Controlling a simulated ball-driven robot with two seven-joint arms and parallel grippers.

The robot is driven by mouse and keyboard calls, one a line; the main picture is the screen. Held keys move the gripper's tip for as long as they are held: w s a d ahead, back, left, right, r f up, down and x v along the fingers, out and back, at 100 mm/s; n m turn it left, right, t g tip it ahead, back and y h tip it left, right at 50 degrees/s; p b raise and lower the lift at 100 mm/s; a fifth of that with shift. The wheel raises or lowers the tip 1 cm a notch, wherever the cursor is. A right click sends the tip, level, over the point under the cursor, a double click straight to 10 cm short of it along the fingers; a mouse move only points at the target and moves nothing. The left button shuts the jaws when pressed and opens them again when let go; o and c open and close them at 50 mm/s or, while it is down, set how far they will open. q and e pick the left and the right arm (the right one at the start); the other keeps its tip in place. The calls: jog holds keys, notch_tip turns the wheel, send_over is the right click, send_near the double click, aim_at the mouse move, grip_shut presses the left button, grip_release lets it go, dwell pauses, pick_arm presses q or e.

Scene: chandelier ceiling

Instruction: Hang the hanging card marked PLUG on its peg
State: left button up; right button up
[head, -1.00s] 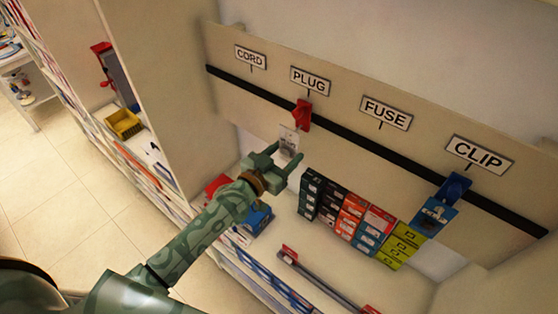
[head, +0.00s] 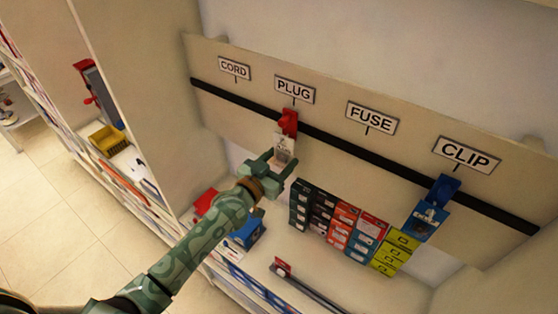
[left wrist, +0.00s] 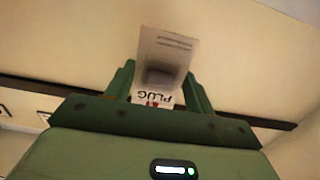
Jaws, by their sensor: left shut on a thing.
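The PLUG card (head: 285,146) is a pale card with a grey block on its face. My left gripper (head: 277,165) is shut on it, holding it by its lower part, just below the red peg piece (head: 288,122) on the black rail under the PLUG sign (head: 294,91). The card's top edge meets the red piece in the picture; I cannot tell whether they touch. In the left wrist view the card (left wrist: 165,58) stands between the fingers, with its PLUG lettering upside down. My right gripper is not in view.
The black rail (head: 365,155) runs along the board below the CORD (head: 234,68), FUSE (head: 371,117) and CLIP (head: 466,154) signs. A blue card (head: 427,219) hangs under CLIP. Coloured boxes (head: 345,222) stand below the board. A shelf unit is at the left.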

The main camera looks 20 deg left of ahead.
pick_arm(q)
jog(key=o, duration=0.8)
jog(key=shift+o, duration=0.2)
